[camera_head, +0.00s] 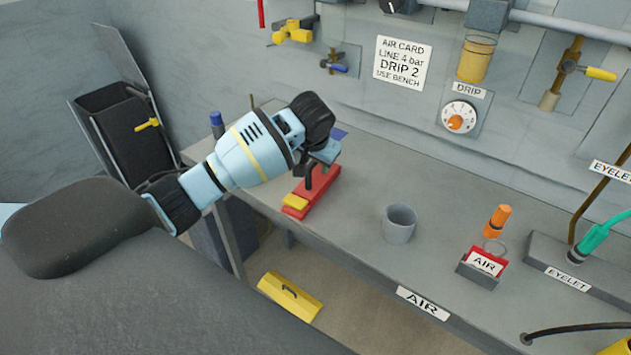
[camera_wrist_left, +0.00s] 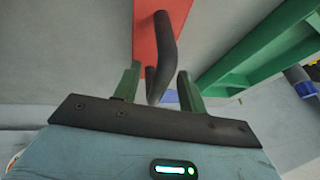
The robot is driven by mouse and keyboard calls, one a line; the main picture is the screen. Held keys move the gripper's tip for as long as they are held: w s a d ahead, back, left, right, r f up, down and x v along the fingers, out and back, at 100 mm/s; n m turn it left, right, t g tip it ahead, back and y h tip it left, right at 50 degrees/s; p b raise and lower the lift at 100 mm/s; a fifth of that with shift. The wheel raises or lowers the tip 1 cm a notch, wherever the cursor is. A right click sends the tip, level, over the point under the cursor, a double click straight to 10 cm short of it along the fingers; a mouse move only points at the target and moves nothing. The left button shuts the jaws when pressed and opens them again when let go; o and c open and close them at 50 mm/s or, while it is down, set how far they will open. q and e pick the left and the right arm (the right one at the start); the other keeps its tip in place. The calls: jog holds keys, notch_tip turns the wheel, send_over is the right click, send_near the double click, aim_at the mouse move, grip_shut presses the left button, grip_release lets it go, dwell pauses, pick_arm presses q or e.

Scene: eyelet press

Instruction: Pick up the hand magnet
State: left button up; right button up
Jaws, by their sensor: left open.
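The hand magnet (camera_head: 322,196) is a red bar with a dark bent handle and a yellow piece at its near end. It lies on the bench near the left front edge. In the left wrist view, the magnet's red body (camera_wrist_left: 147,32) and dark handle show ahead of the fingers. My left gripper (camera_head: 318,165) is over the magnet at its handle. In the wrist view, my left gripper (camera_wrist_left: 157,80) is open, with the handle between its two green fingers. Whether a finger touches the handle cannot be told. My right gripper is not in view.
A grey cup (camera_head: 399,224) stands on the bench to the right. Farther right are an orange-topped item (camera_head: 497,221), the red AIR card in its holder (camera_head: 484,262) and the eyelet fixture (camera_head: 560,262). Bench between magnet and cup is clear. A yellow box (camera_head: 290,298) lies below.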

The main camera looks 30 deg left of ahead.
pick_arm(q)
grip_shut()
jog(key=shift+r, duration=0.1)
jog(key=shift+r, duration=0.15)
jog(key=shift+r, duration=0.25)
jog(key=r, duration=0.3)
jog(key=shift+s+a, duration=0.2)
jog(key=s+a+r, duration=0.1)
jog(key=s+a, duration=0.7)
jog(key=s, duration=0.5)
jog(key=shift+a, duration=0.3)
